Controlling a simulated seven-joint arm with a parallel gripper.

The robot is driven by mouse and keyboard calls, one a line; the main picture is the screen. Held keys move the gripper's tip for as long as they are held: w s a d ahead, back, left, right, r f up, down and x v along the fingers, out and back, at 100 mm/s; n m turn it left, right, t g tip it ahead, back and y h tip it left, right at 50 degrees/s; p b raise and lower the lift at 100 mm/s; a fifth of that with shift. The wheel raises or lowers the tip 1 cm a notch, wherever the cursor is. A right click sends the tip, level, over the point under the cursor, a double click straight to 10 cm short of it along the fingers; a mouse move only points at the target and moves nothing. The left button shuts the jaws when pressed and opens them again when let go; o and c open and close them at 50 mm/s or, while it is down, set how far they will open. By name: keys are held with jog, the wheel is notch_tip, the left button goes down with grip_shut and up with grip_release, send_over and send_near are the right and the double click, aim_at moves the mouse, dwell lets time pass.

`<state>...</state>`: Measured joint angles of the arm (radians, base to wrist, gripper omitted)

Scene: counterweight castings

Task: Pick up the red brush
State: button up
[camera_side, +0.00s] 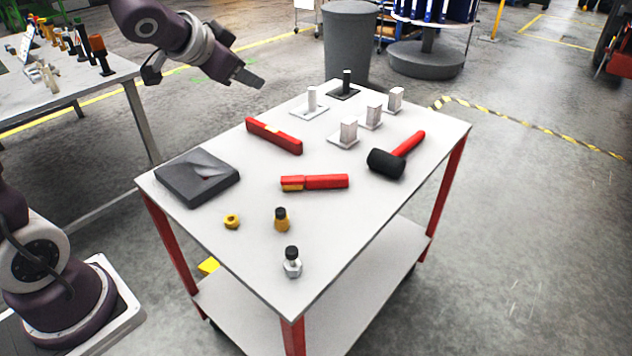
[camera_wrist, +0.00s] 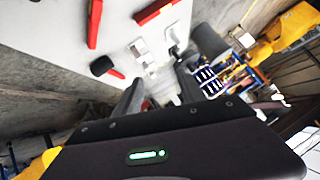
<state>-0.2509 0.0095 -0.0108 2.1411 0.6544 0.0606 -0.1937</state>
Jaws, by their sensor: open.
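A short red tool with a yellowish part at its left end, which looks like the red brush (camera_side: 325,182), lies flat in the middle of the white cart top. In the wrist view, a red strip at upper left (camera_wrist: 94,24) appears to be the same tool. My gripper (camera_side: 250,78) is raised above and beyond the cart's far left edge, well away from the brush. Its dark fingers stand apart in the wrist view (camera_wrist: 168,78), with nothing held between them.
White blocks (camera_side: 349,132) stand behind; a brass nut (camera_side: 232,221) and small weights (camera_side: 281,220) are in front.

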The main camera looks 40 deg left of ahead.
jog(key=w+a+f+m+t+h, duration=0.1)
jog(key=w+a+f+m+h, duration=0.1)
jog(key=w+f, duration=0.4)
jog(key=m+g+h, duration=0.2)
jog(key=m+h, duration=0.3)
jog(key=h, duration=0.5)
send_near(325, 176)
jog(key=shift+h, duration=0.3)
jog(key=x, duration=1)
jog(key=shift+w+a+f, duration=0.1)
jog(key=shift+a+f, duration=0.05)
jog(key=shift+w+f, duration=0.1)
jog(key=shift+w, duration=0.1)
grip_shut()
